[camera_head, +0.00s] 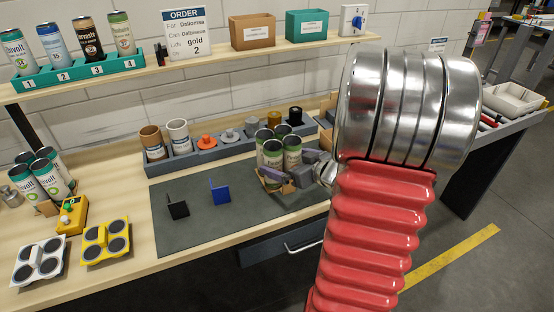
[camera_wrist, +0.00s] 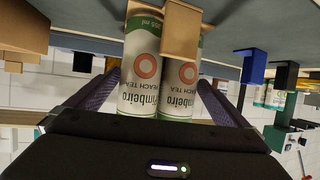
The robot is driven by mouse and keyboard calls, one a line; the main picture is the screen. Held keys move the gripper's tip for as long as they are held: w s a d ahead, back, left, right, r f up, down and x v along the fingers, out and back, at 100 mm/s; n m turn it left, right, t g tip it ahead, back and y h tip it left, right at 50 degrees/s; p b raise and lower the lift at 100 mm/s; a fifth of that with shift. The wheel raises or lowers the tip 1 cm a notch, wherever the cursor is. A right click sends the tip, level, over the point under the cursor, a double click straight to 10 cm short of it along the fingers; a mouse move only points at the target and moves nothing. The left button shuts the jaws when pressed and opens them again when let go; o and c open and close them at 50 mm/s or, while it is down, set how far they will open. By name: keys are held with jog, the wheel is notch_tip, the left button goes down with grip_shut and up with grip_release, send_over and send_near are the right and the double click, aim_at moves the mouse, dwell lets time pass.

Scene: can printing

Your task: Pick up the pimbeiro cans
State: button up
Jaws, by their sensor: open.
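The pimbeiro cans (camera_head: 272,152), white and green with peach tea labels, stand grouped in a cardboard carrier at the right end of the grey mat (camera_head: 185,232). In the wrist view, which is upside down, two pimbeiro cans (camera_wrist: 140,75) stand side by side with a cardboard piece (camera_wrist: 181,30) in front of them. My gripper (camera_wrist: 160,82) is open, with one finger on each side of these two cans. Contact with them cannot be told. In the head view my gripper (camera_head: 290,180) is low beside the carrier, and my arm hides part of the bench to its right.
Another can group (camera_head: 45,177) stands at the left by a yellow device (camera_head: 72,214). Black (camera_head: 177,206) and blue (camera_head: 219,190) brackets stand on the mat. A grey rack (camera_head: 182,160) with cups and lids lies behind. A shelf above holds a teal can rack (camera_head: 80,74) and boxes.

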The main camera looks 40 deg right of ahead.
jog(key=shift+w+f, duration=0.2)
jog(key=shift+w, duration=0.3)
jog(key=c, duration=0.8)
jog(key=shift+c, duration=0.2)
jog(key=shift+r, duration=5.05)
